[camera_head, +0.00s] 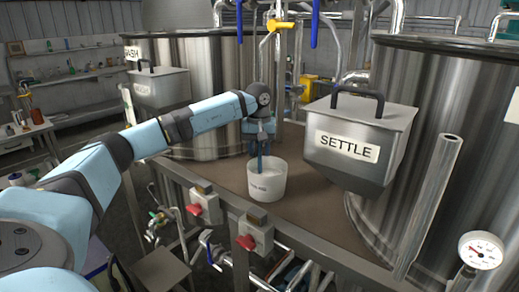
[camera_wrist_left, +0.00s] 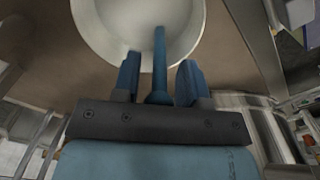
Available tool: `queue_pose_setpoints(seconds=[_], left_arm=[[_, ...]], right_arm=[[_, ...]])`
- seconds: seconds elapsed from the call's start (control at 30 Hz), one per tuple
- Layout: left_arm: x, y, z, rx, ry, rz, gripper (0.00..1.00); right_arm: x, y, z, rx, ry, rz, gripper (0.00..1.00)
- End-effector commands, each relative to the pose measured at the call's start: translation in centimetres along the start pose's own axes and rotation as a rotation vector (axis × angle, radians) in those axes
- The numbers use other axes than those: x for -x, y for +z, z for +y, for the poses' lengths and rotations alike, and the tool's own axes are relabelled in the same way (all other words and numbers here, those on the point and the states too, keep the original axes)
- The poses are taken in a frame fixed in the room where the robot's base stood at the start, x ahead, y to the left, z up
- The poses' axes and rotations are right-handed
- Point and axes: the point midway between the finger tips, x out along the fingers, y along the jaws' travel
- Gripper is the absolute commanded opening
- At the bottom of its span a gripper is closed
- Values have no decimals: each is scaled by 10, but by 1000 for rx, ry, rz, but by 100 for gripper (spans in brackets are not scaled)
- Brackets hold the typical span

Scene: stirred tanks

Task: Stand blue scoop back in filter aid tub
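The white filter aid tub (camera_head: 266,185) stands on the brown deck between the tanks, its lettering facing me. In the left wrist view the tub (camera_wrist_left: 88,20) opens above the fingers and looks pale inside. The blue scoop (camera_head: 260,163) stands roughly upright, its handle reaching up from the tub; its lower end is hidden by the tub wall. My left gripper (camera_head: 262,140) is just above the tub. In the left wrist view the scoop handle (camera_wrist_left: 159,60) runs between the two fingers, with a gap on each side, so the gripper is open around it. My right gripper is not in view.
A grey hopper marked SETTLE (camera_head: 350,150) hangs close to the right of the tub. Red-handled valve boxes (camera_head: 250,240) sit on the front rail. A large steel tank (camera_head: 455,120) rises at the right. Some brown deck (camera_head: 310,215) is bare beside the tub.

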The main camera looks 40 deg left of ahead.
Motion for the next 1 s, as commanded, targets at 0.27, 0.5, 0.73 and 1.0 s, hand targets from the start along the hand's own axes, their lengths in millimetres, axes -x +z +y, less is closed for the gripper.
queue_pose_setpoints(seconds=[0.27, 0.5, 0.73, 1.0], left_arm=[[8, 0, 0, 0, 1, 1, 39], [55, -1, 1, 0, 4, 4, 39], [101, 0, 1, 0, 2, 2, 39], [123, 0, 1, 0, 1, 0, 39]], right_arm=[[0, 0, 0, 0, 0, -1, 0], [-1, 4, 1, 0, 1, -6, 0], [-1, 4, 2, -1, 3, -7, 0], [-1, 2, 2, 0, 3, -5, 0]])
